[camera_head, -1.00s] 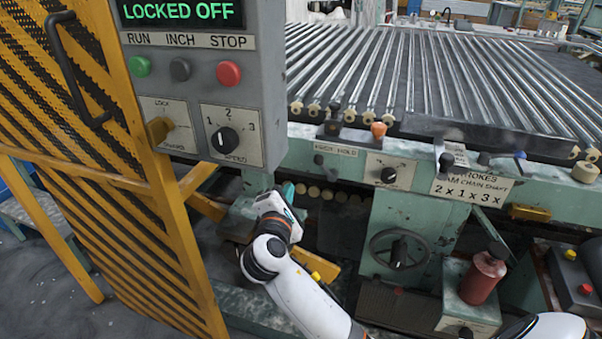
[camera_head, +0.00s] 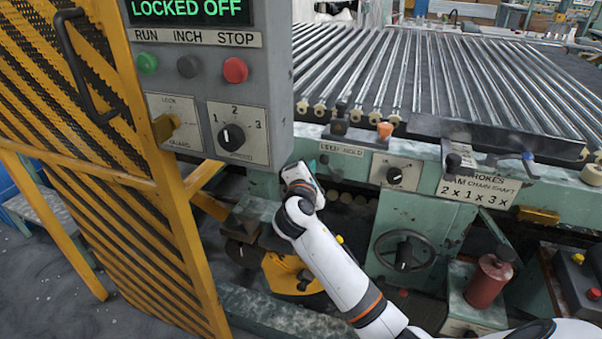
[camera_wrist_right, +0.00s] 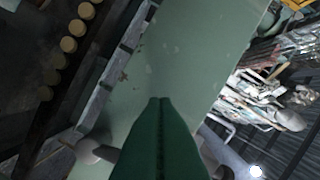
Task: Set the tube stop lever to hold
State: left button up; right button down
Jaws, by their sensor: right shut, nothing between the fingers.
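A plate (camera_head: 341,149) with partly legible wording ending in HOLD is on the green machine front in the head view. My right gripper (camera_head: 297,168) is just left of and slightly below this knob, apart as far as I can tell. In the right wrist view its green fingers (camera_wrist_right: 160,105) are shut and empty, pointing at a pale green surface. A grey rounded knob (camera_wrist_right: 90,152) shows left of the fingers. My left gripper is not in view.
The grey control box (camera_head: 212,85) reading LOCKED OFF hangs close to the left of my gripper. The yellow guard (camera_head: 95,170) is further left. A rotary dial (camera_head: 394,175) is to the right, a handwheel (camera_head: 404,252) below it. Glass tubes (camera_head: 400,75) lie above.

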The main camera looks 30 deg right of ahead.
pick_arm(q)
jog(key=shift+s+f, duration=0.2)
pick_arm(e)
jog(key=shift+s+d+r, duration=0.25)
jog(key=shift+s, duration=0.2)
jog(key=shift+s+r+m, duration=0.1)
jog(key=shift+r+m, duration=0.1)
jog(key=shift+m, duration=0.1)
jog(key=shift+s+d+r+m, duration=0.15)
jog(key=shift+d+m, duration=0.05)
jog(key=shift+m, duration=0.2)
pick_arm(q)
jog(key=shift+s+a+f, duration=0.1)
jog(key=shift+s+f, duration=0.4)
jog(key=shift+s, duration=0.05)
pick_arm(e)
jog(key=shift+s+d+r+m+t, duration=0.2)
jog(key=shift+s+r+m+t, duration=0.1)
jog(key=shift+m, duration=0.5)
jog(key=shift+w, duration=0.1)
